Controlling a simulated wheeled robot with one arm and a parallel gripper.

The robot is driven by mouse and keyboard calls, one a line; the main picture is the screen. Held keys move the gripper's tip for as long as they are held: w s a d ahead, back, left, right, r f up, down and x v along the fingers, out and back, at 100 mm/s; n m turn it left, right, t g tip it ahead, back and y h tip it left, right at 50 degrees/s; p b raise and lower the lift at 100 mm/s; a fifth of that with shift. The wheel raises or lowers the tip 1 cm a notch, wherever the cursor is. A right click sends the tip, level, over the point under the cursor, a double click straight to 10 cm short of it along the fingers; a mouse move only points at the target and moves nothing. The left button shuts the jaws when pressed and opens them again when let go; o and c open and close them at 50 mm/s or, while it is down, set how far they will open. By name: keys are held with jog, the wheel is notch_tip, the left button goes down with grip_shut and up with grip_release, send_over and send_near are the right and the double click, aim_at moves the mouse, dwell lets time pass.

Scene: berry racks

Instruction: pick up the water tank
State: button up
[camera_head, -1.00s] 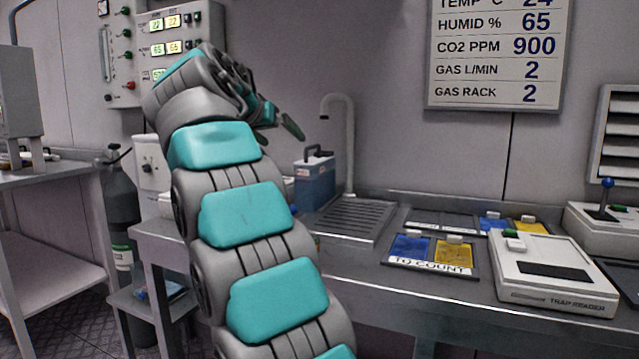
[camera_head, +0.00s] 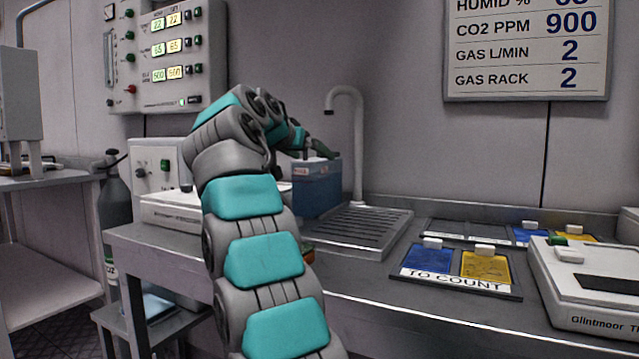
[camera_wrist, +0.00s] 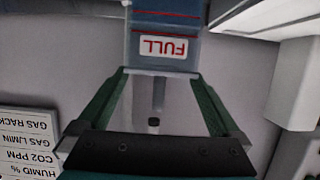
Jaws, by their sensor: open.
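The water tank (camera_head: 318,188) is a blue box standing on the steel counter, just left of the sink drainer. My gripper (camera_head: 318,150) is at the top of the tank in the head view, partly hiding its top and handle. In the wrist view the tank (camera_wrist: 165,22) shows upside down at the top, with a white FULL label and red lines. The open green fingers of my gripper (camera_wrist: 153,82) point toward it, with nothing clearly held between them. I cannot tell whether they touch the tank.
The tap (camera_head: 356,140) rises right behind the tank, over the ribbed drainer (camera_head: 365,228). A TO COUNT tray (camera_head: 455,282) with blue and yellow cards and a white trap reader (camera_head: 590,300) lie to the right. A control panel (camera_head: 165,60) hangs at the left.

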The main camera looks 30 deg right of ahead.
aim_at(318, 159)
jog(key=p+x, duration=0.1)
jog(key=x, duration=0.3)
jog(key=shift+w+d+f, duration=0.1)
jog(key=shift+w+d, duration=0.1)
jog(key=shift+d, duration=0.15)
grip_shut()
dwell(0.5)
